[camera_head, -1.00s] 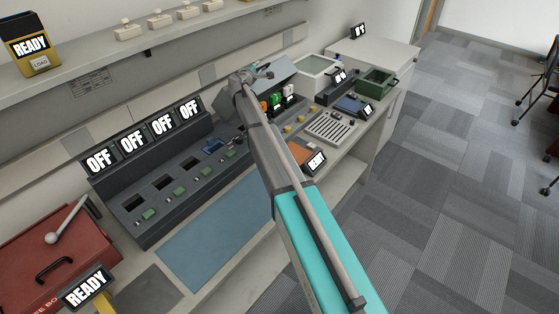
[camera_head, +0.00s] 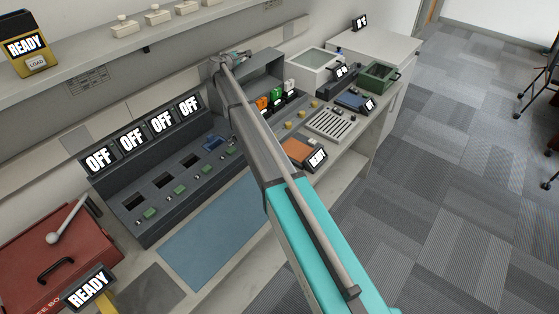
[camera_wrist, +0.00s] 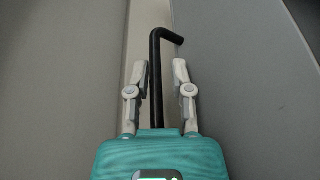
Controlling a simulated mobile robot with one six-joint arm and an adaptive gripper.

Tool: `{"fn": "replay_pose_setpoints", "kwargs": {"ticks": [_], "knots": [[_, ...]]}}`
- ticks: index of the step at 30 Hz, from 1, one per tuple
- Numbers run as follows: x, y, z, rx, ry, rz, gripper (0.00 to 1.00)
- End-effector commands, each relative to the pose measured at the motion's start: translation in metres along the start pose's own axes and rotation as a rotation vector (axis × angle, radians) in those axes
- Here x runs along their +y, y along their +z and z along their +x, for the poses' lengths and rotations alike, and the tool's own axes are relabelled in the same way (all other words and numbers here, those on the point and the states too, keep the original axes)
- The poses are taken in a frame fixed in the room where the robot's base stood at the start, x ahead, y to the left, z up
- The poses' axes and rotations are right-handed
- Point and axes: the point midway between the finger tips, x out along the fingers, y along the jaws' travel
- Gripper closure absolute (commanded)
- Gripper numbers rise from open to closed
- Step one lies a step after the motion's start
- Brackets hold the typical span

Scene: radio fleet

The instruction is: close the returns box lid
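A grey box-like housing (camera_head: 275,66), perhaps the returns box, stands at the back of the bench behind the coloured radios. My arm hides much of it, and I cannot tell lid from body for sure. My gripper (camera_head: 240,56) is at its upper left in the head view. In the wrist view my gripper (camera_wrist: 161,72) has its two fingers apart. A black bent bar (camera_wrist: 157,85), perhaps a handle, stands between them, with a gap to the right finger. Grey panels (camera_wrist: 240,80) fill both sides of that view.
Radios (camera_head: 276,96) stand in front of the housing. A white open-looking box (camera_head: 335,76) and a green tray (camera_head: 391,77) are to the right. A charger with OFF screens (camera_head: 145,190) and a red box (camera_head: 85,235) are left. The overhead shelf (camera_head: 190,35) is near my arm.

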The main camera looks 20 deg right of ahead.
Motion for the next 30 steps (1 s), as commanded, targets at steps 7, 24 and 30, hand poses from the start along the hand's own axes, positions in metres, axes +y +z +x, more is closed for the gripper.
{"fn": "replay_pose_setpoints", "kwargs": {"ticks": [7,24,30], "knots": [[0.004,-0.009,-0.043,0.014,0.007,-0.004,0.72],[0.004,-0.011,-0.125,0.018,0.009,-0.003,0.72],[0.004,-0.010,-0.153,0.018,0.009,-0.002,0.72]]}}
